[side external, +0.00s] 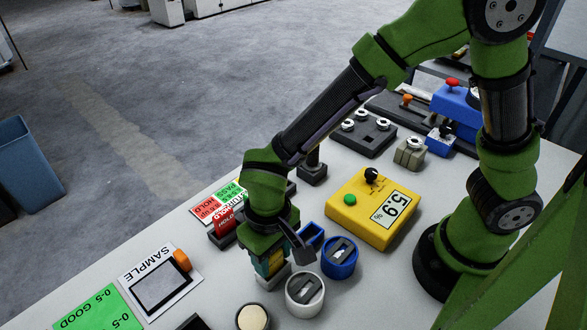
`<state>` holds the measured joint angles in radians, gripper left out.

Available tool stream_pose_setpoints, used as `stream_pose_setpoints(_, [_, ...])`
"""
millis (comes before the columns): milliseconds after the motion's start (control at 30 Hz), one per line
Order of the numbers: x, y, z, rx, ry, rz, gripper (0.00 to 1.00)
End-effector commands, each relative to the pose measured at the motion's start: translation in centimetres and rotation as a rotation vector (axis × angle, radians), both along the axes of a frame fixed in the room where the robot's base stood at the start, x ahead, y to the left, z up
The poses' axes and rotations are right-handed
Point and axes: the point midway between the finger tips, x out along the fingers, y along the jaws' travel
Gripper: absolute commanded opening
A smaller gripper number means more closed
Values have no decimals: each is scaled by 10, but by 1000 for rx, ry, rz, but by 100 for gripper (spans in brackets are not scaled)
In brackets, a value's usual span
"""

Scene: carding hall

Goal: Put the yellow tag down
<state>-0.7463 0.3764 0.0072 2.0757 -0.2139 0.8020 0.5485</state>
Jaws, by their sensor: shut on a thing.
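My gripper (271,264) points down low over the front middle of the white table, just behind a white round pot (305,298). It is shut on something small. A little yellow shows between the teal parts at its fingertips, and this is probably the yellow tag (263,269). The tag's outline is mostly hidden by the fingers. I cannot tell whether it touches the pale block below it.
A blue round pot (339,257) and a yellow meter (372,212) reading 5.9 stand right of my gripper. A SAMPLE card (138,272) with an orange knob (182,260) lies left. Red and green cards (212,207) lie behind. Free table lies at front right.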

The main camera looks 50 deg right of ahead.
Motion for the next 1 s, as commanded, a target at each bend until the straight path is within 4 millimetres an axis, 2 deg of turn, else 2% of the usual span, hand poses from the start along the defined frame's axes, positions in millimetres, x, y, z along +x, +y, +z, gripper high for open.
stream_pose_setpoints(67, [0,0,-2,-1,1,0,16])
stream_pose_setpoints(100, [0,0,-3,0,1,0,48])
stream_pose_setpoints(267, [0,0,-2,0,0,0,72])
stream_pose_setpoints(533, [0,0,-2,0,0,0,72])
stream_pose_setpoints(667, [1,1,7,2,-3,0,72])
stream_pose_setpoints(767, [1,1,23,4,-4,0,72])
stream_pose_setpoints(1000, [1,1,76,5,-5,0,72])
